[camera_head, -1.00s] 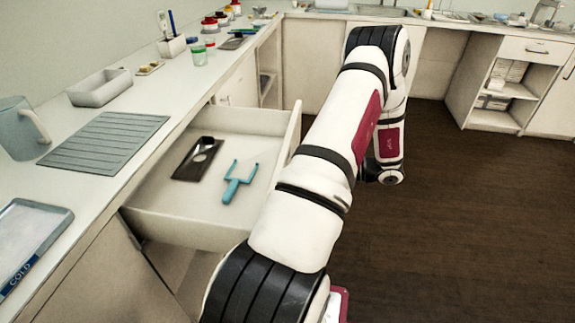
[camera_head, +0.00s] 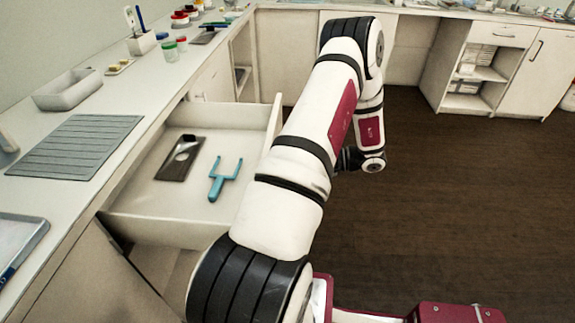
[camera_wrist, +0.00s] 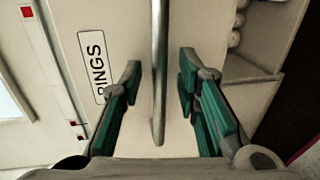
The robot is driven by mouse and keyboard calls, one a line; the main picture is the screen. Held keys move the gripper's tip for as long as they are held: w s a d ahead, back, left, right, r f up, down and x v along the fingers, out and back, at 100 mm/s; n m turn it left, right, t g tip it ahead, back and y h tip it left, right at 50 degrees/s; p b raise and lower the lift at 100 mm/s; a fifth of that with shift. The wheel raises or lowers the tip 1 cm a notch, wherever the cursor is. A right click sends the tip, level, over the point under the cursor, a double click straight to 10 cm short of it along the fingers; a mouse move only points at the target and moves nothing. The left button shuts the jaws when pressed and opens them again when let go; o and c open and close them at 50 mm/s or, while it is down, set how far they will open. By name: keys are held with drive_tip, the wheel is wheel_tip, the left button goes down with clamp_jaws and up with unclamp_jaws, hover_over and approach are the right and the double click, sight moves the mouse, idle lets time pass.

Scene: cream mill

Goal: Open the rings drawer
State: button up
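The rings drawer's front, with a "RINGS" label (camera_wrist: 96,66), fills much of the wrist view. Its metal bar handle (camera_wrist: 158,70) runs between the fingers of my gripper (camera_wrist: 160,82). The fingers are open, one on each side of the bar, with gaps to it. In the head view a drawer (camera_head: 150,222) stands pulled well out of the counter. It holds a dark tray (camera_head: 172,172) and a blue forked tool (camera_head: 222,180). My arm hides the outer face of this drawer, and the gripper is largely hidden there.
The counter at left carries a grey ribbed mat (camera_head: 75,147), a pale bin (camera_head: 68,90), and several jars farther back. A white cabinet (camera_head: 500,65) with open shelves stands at the back right. The dark floor (camera_head: 450,190) at right is clear.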

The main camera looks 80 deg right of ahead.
drive_tip(key=v, duration=1.2)
drive_tip(key=shift+s, duration=0.1)
